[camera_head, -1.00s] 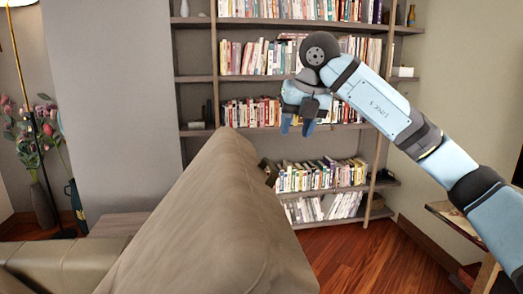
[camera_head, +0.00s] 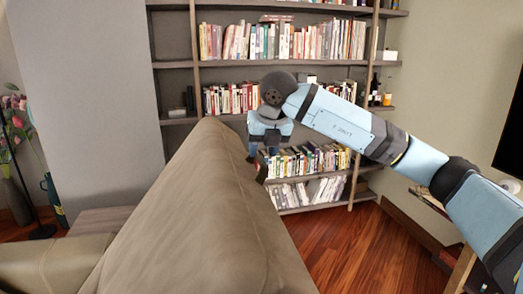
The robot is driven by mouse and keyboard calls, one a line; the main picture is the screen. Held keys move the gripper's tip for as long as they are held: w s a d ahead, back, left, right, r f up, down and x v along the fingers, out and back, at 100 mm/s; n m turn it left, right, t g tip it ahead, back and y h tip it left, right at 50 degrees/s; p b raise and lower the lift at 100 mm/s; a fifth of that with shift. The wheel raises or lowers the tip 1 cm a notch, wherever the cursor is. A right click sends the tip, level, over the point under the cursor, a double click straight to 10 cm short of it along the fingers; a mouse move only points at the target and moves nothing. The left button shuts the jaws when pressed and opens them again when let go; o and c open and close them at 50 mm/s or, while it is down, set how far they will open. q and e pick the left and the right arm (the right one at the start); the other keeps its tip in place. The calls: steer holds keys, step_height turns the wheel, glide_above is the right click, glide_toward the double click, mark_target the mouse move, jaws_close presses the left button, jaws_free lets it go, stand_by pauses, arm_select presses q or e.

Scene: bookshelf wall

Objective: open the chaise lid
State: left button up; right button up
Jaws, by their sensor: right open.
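A large brown leather piece of the sofa (camera_head: 195,220), which may be the chaise or its lid, fills the lower middle and rises to a rounded top. I cannot tell which part is the lid or whether it is raised. A small dark block-like thing (camera_head: 261,172) shows at its right edge, partly hidden. My right gripper (camera_head: 263,151) points down just right of the leather top, its two fingers apart and nothing seen between them. It is close above the dark thing; I cannot tell if they touch. My left gripper is not in view.
A bookshelf (camera_head: 176,65) full of books stands behind. A tan leather seat or armrest (camera_head: 45,265) is at lower left, beside a low wooden surface (camera_head: 95,220). A vase with flowers (camera_head: 18,200) is at far left. Wooden floor (camera_head: 335,250) is clear at the right.

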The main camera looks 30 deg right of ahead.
steer(key=shift+x, duration=1.05)
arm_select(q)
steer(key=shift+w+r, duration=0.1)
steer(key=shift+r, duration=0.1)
arm_select(e)
steer(key=shift+w, duration=0.1)
jaws_close()
steer(key=shift+d+f, duration=0.1)
steer(key=shift+f, duration=0.1)
arm_select(q)
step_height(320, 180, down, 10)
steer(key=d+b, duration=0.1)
steer(key=b, duration=1.2)
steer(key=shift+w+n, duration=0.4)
arm_select(e)
steer(key=s+d+f+y, duration=0.1)
steer(key=s+d+f, duration=0.1)
steer(key=d+f, duration=0.4)
steer(key=s+d+f+y, duration=0.1)
steer(key=d+f, duration=0.6)
steer(key=f, duration=0.4)
steer(key=shift+s+d+t, duration=0.3)
steer(key=shift+s, duration=0.05)
